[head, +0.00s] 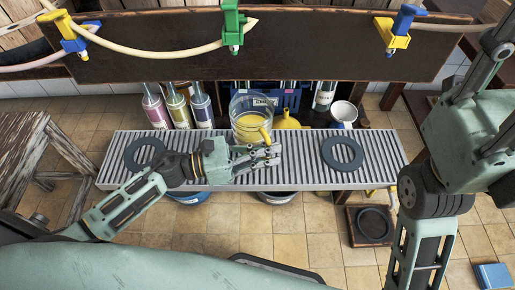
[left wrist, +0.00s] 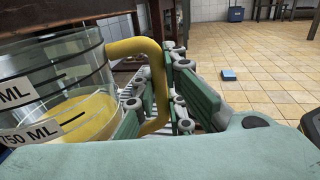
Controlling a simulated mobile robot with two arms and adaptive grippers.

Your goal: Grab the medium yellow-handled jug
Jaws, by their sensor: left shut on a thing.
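The jug (head: 250,113) is clear, with a yellow handle and some yellow liquid in it. It stands at the middle of the grey slatted rack in the head view. In the left wrist view the jug (left wrist: 60,75) fills the left side, with "ML" labels on its wall. My left gripper (head: 266,155) is at the near side of the jug, shut on its yellow handle (left wrist: 152,55). The handle passes between the green fingers in the left wrist view. My right gripper is not in view; only my right arm shows at the right.
The slatted rack (head: 290,178) carries two dark rings, one at left (head: 146,154) and one at right (head: 342,153). Several bottles (head: 178,108) stand behind it at left. A yellow funnel (head: 287,121) is right of the jug. A dark board (head: 300,52) with hoses and valves spans above.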

